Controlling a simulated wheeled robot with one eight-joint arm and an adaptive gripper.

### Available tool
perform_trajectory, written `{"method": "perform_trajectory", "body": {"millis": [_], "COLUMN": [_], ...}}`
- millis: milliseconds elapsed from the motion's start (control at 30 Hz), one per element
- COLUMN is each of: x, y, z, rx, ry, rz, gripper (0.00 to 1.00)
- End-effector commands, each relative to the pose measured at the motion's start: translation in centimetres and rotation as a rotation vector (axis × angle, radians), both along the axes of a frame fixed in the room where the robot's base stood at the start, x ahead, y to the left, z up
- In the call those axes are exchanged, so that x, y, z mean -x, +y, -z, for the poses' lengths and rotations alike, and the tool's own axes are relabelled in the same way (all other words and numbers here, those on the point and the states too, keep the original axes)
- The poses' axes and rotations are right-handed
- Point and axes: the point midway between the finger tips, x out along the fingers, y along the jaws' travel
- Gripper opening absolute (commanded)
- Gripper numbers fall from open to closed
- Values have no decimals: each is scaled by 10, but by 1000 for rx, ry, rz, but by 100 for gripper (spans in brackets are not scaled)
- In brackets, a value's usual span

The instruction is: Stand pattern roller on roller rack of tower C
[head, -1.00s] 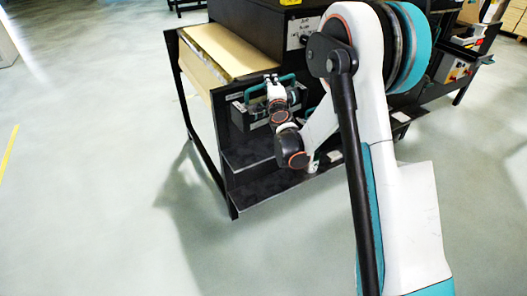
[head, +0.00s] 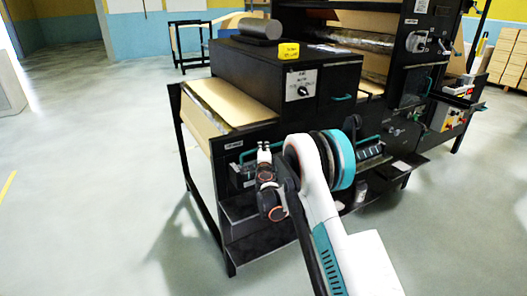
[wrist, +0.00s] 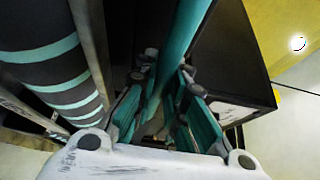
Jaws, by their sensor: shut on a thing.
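My gripper (head: 264,148) is low at the front of the dark machine, beside a teal handle bar. In the wrist view my gripper (wrist: 160,85) has its teal-padded fingers closed around a teal bar (wrist: 186,35), which looks like that handle. A dark roller with teal bands (wrist: 45,65) lies just left of the fingers in the wrist view; I cannot tell for certain whether it is the pattern roller. I cannot make out which part is tower C or its roller rack.
The dark machine (head: 240,85) fills the middle, with a grey cylinder (head: 260,28) and a yellow sign (head: 302,50) on top. A brown sheet (head: 235,102) slopes over its left end. A dark lower shelf (head: 262,243) juts out below. Floor on the left is clear.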

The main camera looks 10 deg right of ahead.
Motion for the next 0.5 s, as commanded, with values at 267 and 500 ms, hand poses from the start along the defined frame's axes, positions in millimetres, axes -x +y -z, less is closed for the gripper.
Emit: {"method": "perform_trajectory", "body": {"millis": [267, 500], "x": [0, 0], "y": [0, 0], "z": [59, 91], "rx": [0, 0], "ry": [0, 0], "rz": [0, 0], "gripper": [0, 0]}}
